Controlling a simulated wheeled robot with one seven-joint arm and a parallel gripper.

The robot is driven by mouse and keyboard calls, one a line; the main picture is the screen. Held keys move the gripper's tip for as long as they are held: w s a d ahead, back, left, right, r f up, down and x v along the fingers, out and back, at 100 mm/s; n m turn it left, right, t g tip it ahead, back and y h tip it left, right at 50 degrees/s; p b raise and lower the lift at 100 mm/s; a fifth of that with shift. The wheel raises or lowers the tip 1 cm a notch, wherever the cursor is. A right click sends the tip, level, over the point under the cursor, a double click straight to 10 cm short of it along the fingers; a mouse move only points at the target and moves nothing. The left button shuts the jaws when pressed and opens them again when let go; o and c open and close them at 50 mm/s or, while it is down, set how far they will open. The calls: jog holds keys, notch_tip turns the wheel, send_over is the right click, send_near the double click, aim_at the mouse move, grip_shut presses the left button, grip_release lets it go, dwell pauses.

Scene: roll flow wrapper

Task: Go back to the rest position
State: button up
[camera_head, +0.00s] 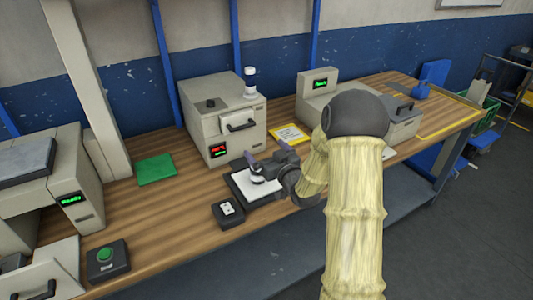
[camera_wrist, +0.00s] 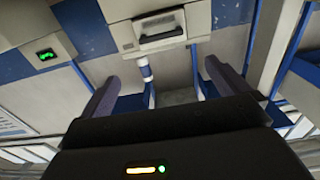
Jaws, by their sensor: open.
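My gripper (camera_head: 268,163) is at the end of my bent arm. It is low over a white pad in a black tray (camera_head: 240,190) on the wooden bench. In the wrist view my gripper's two fingers (camera_wrist: 163,85) are spread apart. A small white round item (camera_head: 257,180) shows on the pad by the fingers, partly hidden by the gripper. A white piece with a blue band (camera_wrist: 145,70) shows beyond the gap between the fingers. I cannot tell whether it touches them.
A boxy machine (camera_head: 222,120) with a red display stands behind the gripper, a white bottle (camera_head: 250,85) on top. A small black box (camera_head: 228,211) lies in front. A green mat (camera_head: 156,169) and a green button box (camera_head: 107,258) are left. A yellow-edged sheet (camera_head: 290,134) lies behind.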

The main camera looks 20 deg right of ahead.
jog(key=shift+a, duration=0.15)
jog(key=s+a+m+g+h+p, duration=0.1)
jog(key=s+g, duration=0.6)
jog(key=s, duration=0.7)
jog(key=s+a+m+g+h+p, duration=0.1)
jog(key=s+a+g+h+p, duration=0.2)
jog(key=s+g, duration=0.5)
jog(key=s+a+r+p, duration=0.1)
jog(key=s, duration=0.6)
jog(key=shift+s+m, duration=0.2)
jog(key=shift+m, duration=0.1)
dwell(0.6)
